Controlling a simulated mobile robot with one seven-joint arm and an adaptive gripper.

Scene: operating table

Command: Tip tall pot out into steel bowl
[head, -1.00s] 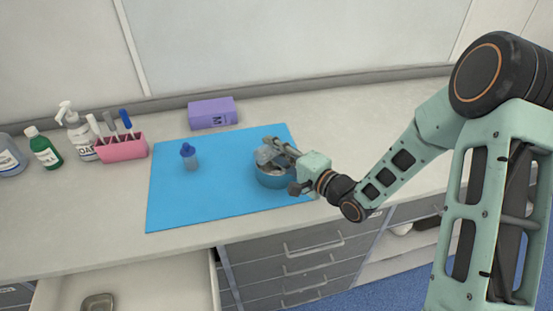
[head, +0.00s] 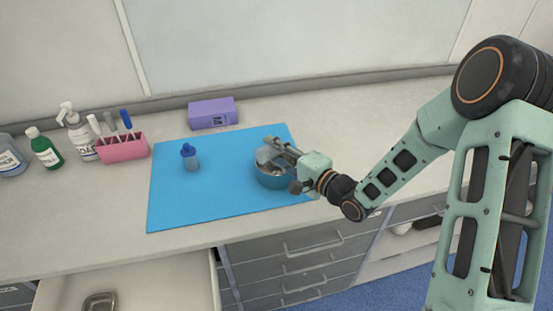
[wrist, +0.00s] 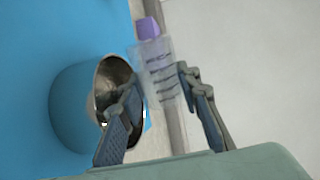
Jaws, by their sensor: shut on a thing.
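The tall pot (head: 264,157) is a clear cup with dark graduation marks. It also shows in the wrist view (wrist: 158,72), between the two fingers. My gripper (head: 280,149) is shut on it and holds it tilted over the steel bowl (head: 275,182). The bowl stands on the right part of the blue mat, and its shiny inside shows in the wrist view (wrist: 110,78). The near finger covers part of the bowl's opening there. I cannot tell what lies in the bowl or the pot.
A blue-capped bottle (head: 190,160) stands on the blue mat (head: 220,202), left of the bowl. A purple box (head: 212,113) lies behind the mat. A pink rack (head: 122,149) and several bottles stand at left. An open drawer (head: 150,280) is at front left.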

